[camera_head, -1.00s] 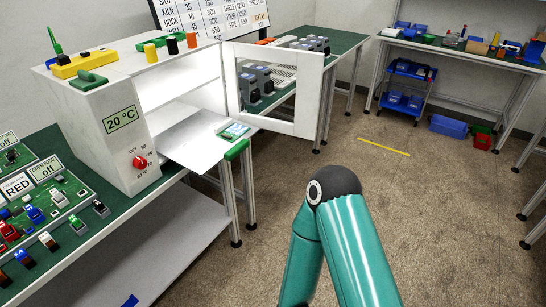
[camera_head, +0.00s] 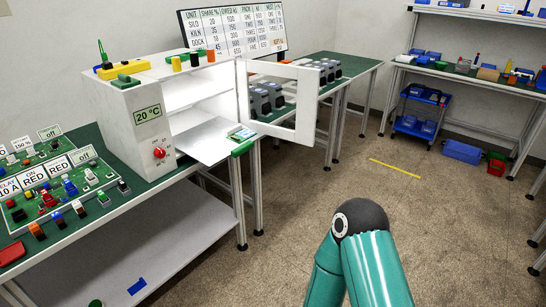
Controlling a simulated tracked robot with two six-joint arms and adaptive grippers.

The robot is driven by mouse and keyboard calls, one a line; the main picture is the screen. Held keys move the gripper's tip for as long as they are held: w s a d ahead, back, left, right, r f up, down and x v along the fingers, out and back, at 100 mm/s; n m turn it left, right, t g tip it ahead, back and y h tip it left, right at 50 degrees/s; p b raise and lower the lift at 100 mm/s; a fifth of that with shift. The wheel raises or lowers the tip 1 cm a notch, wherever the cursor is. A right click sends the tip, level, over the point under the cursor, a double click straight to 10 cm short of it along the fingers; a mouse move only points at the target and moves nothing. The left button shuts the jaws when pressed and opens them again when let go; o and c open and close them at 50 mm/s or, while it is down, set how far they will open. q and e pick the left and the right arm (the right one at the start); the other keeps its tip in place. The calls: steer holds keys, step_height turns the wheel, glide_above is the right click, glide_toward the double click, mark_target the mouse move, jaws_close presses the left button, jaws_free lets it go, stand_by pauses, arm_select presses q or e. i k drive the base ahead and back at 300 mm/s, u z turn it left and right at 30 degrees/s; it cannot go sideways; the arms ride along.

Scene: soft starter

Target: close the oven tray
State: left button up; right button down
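The white oven (camera_head: 135,118) stands on the green-topped bench at the left, with a "20 °C" display and a red knob. Its tray (camera_head: 208,140) is pulled out to the front right and carries a small blue-and-white item (camera_head: 241,134). A green handle (camera_head: 242,147) is at the tray's front corner. The oven door (camera_head: 307,104), a white frame with a window, is swung open to the right. A teal arm of mine shows at the bottom centre, apart from the oven. Neither gripper is in view.
Boards with switches and "RED" labels (camera_head: 62,167) lie on the bench left of the oven. Grey devices (camera_head: 265,97) stand on the bench behind the door. A blue cart (camera_head: 418,115) and bins (camera_head: 462,151) are at the far right. The middle floor is clear.

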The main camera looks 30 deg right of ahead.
mark_target(206, 142)
steer(key=u, duration=0.15)
steer(key=i, duration=0.85)
steer(key=z, duration=0.2)
steer(key=k, duration=0.75)
steer(key=u, duration=0.25)
steer(key=i, duration=0.75)
steer(key=z, duration=0.1)
